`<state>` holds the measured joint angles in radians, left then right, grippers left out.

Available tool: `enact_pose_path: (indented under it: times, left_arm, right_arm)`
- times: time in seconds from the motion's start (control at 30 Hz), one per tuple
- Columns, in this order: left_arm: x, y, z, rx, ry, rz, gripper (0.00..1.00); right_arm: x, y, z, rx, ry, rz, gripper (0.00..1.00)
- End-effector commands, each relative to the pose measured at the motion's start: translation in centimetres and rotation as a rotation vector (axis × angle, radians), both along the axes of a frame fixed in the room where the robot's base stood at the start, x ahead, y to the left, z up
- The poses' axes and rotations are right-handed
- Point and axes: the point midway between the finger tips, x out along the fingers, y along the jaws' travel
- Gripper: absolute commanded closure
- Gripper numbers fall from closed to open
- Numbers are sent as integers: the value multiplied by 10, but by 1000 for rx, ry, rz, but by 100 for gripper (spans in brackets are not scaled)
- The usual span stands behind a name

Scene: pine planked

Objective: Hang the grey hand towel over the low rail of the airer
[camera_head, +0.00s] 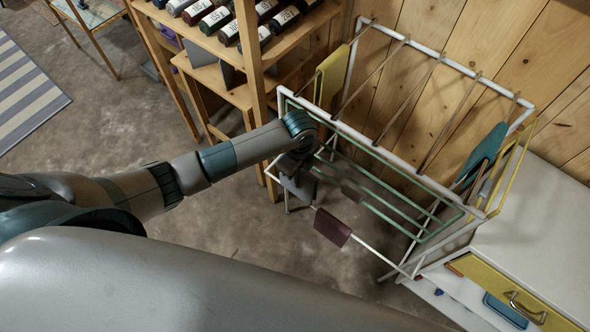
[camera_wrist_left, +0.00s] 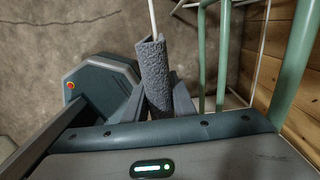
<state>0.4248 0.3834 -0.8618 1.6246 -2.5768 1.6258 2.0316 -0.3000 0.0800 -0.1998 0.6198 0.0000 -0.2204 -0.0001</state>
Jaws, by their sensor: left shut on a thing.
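The grey hand towel (camera_head: 300,185) is a small folded piece at the left end of the airer's low white rail (camera_head: 365,247). In the left wrist view the towel (camera_wrist_left: 153,75) looks like a narrow grey fold, and the white rail (camera_wrist_left: 152,18) runs into its far end. It appears to lie over the rail, though its underside is hidden. My left gripper (camera_head: 298,160) is shut on the towel from above, with a finger on each side in the left wrist view (camera_wrist_left: 157,102). The white-framed airer (camera_head: 435,185) stands upright. My right gripper is not in view.
A maroon cloth (camera_head: 332,227) hangs on the same low rail, to the right. Green rails (camera_head: 385,205) lie just behind. A yellow cloth (camera_head: 331,76) and a teal cloth (camera_head: 483,155) hang higher. A wooden bottle rack (camera_head: 250,60) stands close on the left, a white cabinet (camera_head: 540,235) on the right.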

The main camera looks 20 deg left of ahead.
Motion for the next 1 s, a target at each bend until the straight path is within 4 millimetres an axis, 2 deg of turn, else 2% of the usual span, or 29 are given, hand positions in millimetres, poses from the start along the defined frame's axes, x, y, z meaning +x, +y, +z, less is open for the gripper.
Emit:
enact_pose_path:
  times: [0.5, 1.0]
  left_arm:
    - [0, 0, 1, 0, 1, 1, 89]
    - [0, 0, -23, -1, 0, 1, 89]
  right_arm:
    - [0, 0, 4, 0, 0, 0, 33]
    - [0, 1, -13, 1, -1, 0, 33]
